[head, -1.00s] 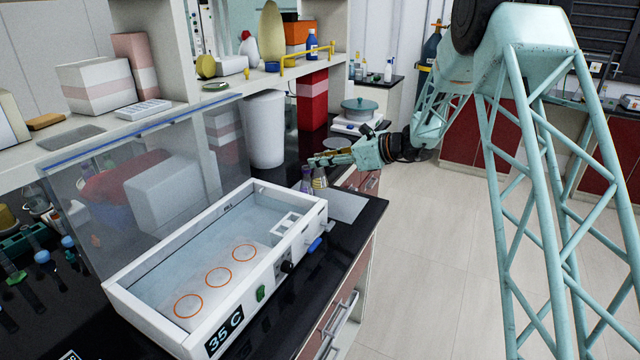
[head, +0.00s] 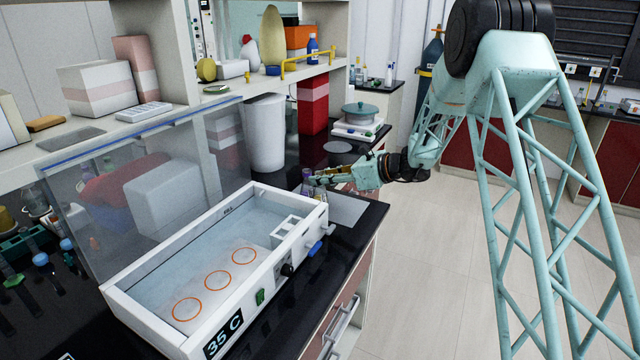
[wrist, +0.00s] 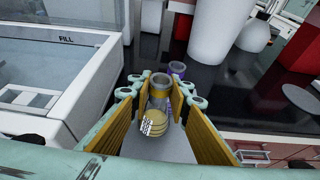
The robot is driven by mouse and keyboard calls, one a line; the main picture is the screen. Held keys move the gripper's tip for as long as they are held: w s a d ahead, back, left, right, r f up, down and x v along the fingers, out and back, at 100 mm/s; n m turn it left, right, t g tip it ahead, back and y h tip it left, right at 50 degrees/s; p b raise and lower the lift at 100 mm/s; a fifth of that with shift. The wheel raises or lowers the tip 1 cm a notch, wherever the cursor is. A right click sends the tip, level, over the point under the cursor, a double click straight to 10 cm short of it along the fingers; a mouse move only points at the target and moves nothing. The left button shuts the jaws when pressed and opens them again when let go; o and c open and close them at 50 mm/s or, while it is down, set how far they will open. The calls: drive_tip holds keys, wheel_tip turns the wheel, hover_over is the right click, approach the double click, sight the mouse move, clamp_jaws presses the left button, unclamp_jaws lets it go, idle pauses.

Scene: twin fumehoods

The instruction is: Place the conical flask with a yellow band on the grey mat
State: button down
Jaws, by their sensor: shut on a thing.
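The conical flask with a yellow band (wrist: 160,92) stands between my gripper's fingers in the wrist view. My gripper (head: 316,180) is shut on it, beside the far right corner of the water bath. In the head view the flask is mostly hidden by the fingers and the bath wall. The grey mat (head: 347,209) lies on the black bench at the bath's right end; in the wrist view its pale surface (wrist: 174,148) shows below the flask. I cannot tell whether the flask touches it. A flask with a purple band (wrist: 178,72) stands just behind the held one.
The white water bath (head: 150,328) with orange rings is close to the left of my gripper. A white bin (head: 266,135), a red box (head: 313,103) and a balance with a pot (head: 360,122) stand further back. The bench's front edge is right of the mat.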

drive_tip(key=shift+f, duration=0.75)
drive_tip(key=shift+f, duration=0.15)
drive_tip(key=c, duration=2.4)
unclamp_jaws()
drive_tip(key=shift+d+r, duration=0.15)
drive_tip(key=shift+r, duration=0.1)
drive_tip(key=p+v, duration=0.1)
drive_tip(key=v, duration=1)
drive_tip(key=shift+s+d+p, duration=0.25)
drive_tip(key=shift+d+p, duration=0.05)
drive_tip(key=shift+p, duration=0.05)
drive_tip(key=shift+r, duration=0.15)
